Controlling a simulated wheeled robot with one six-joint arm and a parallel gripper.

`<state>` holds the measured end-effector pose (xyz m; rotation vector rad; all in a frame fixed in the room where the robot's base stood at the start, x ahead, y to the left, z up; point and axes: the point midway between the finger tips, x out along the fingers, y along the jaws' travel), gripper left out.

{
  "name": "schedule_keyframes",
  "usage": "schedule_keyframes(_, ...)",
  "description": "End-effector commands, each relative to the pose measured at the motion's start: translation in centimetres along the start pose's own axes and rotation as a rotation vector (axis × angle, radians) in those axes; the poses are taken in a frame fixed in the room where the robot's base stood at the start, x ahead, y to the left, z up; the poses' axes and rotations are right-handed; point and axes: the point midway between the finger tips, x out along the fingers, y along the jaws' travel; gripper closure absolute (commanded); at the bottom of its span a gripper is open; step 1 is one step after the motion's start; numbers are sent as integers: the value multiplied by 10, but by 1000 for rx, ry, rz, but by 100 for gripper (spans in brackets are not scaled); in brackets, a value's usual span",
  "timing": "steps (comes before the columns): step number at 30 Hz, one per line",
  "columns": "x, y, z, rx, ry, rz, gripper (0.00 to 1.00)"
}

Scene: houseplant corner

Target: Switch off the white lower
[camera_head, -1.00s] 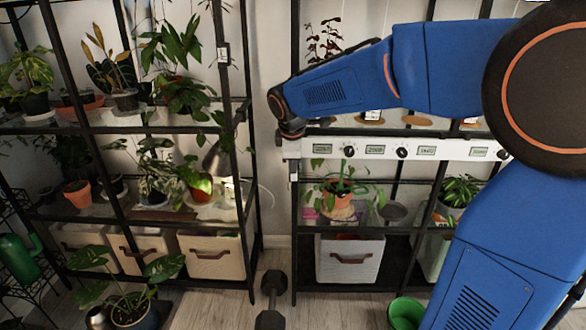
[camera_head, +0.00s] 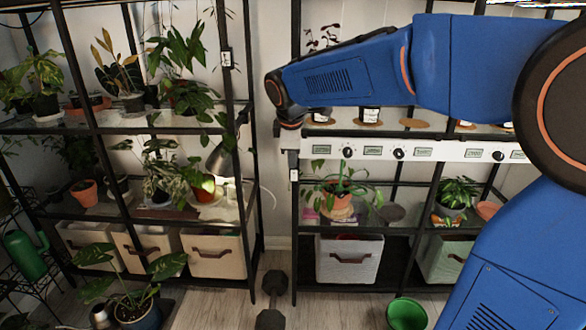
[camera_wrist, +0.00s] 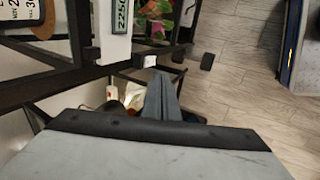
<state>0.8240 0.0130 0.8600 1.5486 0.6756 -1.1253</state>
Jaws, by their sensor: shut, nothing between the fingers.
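A small white switch (camera_head: 294,175) sits low on the front left post of the right rack, just below the end of the white label rail. It also shows in the wrist view (camera_wrist: 146,61) as a white block on the dark frame. My gripper (camera_wrist: 163,76) is shut and empty; its grey fingers point at the switch, with the tips just beside it. I cannot tell whether they touch it. In the head view my wrist is above the switch, and the fingers are hard to make out. Another white switch (camera_head: 226,58) is higher up, on the left rack's post.
The white label rail (camera_head: 400,149) runs along the right rack, close to my wrist. A potted plant (camera_head: 340,195) stands on the shelf behind the post. A black dumbbell (camera_head: 272,300) and a green bucket (camera_head: 406,313) are on the floor. Wooden floor (camera_wrist: 245,90) shows in the wrist view.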

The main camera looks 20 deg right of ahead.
Motion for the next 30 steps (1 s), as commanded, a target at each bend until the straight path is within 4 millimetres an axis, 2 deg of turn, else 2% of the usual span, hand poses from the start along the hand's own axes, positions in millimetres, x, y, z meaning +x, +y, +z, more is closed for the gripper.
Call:
schedule_keyframes(6,-35,9,0,0,2,1,100)
schedule_keyframes(12,-52,13,0,0,1,0,100)
schedule_keyframes(25,-55,13,1,2,1,-1,100)
schedule_keyframes(30,-60,-4,18,76,7,-4,100)
